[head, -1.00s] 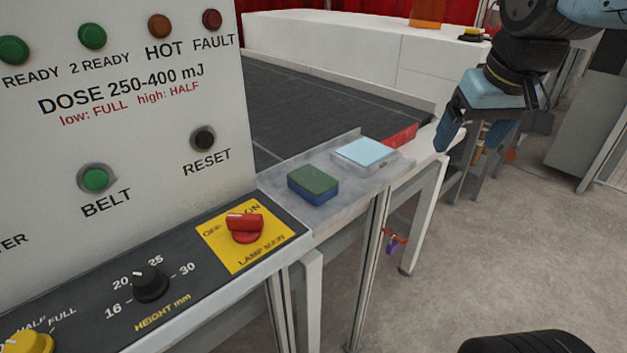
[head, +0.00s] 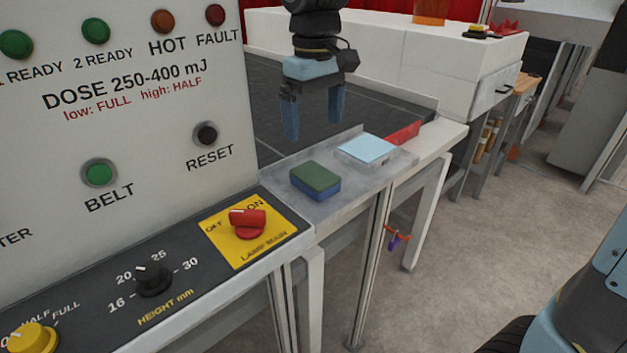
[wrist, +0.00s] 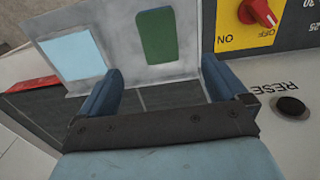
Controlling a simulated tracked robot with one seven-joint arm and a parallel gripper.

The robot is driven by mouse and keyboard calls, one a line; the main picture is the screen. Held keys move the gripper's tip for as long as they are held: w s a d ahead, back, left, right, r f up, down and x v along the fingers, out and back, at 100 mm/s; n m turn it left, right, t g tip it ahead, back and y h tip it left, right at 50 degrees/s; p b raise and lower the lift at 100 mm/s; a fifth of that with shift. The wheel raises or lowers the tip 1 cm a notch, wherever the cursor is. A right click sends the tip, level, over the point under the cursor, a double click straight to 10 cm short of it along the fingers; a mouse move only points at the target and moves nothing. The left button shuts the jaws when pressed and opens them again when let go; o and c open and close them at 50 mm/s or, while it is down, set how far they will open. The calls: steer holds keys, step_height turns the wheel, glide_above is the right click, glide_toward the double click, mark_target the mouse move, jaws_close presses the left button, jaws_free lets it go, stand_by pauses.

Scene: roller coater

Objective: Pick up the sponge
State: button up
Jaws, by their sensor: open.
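The sponge (head: 315,182) is a block with a green top and a blue lower part. It lies flat on a grey metal tray (head: 345,184) beside the control panel. In the wrist view the sponge (wrist: 157,36) shows its green top beyond and between my fingers. My gripper (head: 312,125) is open and empty, pointing down above the dark belt, behind and above the sponge in the head view. In the wrist view its two blue fingers (wrist: 158,85) are wide apart and touch nothing.
A light blue pad (head: 366,149) lies on the tray right of the sponge, with a red block (head: 403,134) behind it. The panel carries a red lamp switch (head: 248,222) on yellow, close left of the sponge, and a reset button (head: 206,134). The dark belt (head: 380,110) lies behind.

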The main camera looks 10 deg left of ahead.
mark_target(315, 173)
step_height(315, 173, down, 12)
steer(key=shift+w+d+f, duration=0.1)
steer(key=shift+f, duration=0.15)
stand_by(0.5)
steer(key=shift+c, duration=0.3)
steer(key=c, duration=1)
steer(key=shift+r, duration=0.2)
steer(key=shift+r, duration=0.3)
step_height(315, 173, up, 3)
steer(key=shift+f, duration=0.2)
steer(key=s+r, duration=0.2)
steer(key=s+d+r, duration=0.1)
steer(key=s+r, duration=0.1)
steer(key=shift+d+r, duration=0.15)
steer(key=shift+r, duration=0.2)
steer(key=s+d+r, duration=0.1)
steer(key=s, duration=0.2)
steer(key=s+d+r, duration=0.1)
steer(key=s+r, duration=0.1)
steer(key=s, duration=0.1)
steer(key=s+d+r, duration=0.1)
steer(key=s, duration=0.2)
steer(key=shift+s+d+r, duration=0.1)
steer(key=shift+s+r, duration=0.05)
steer(key=shift+r, duration=0.25)
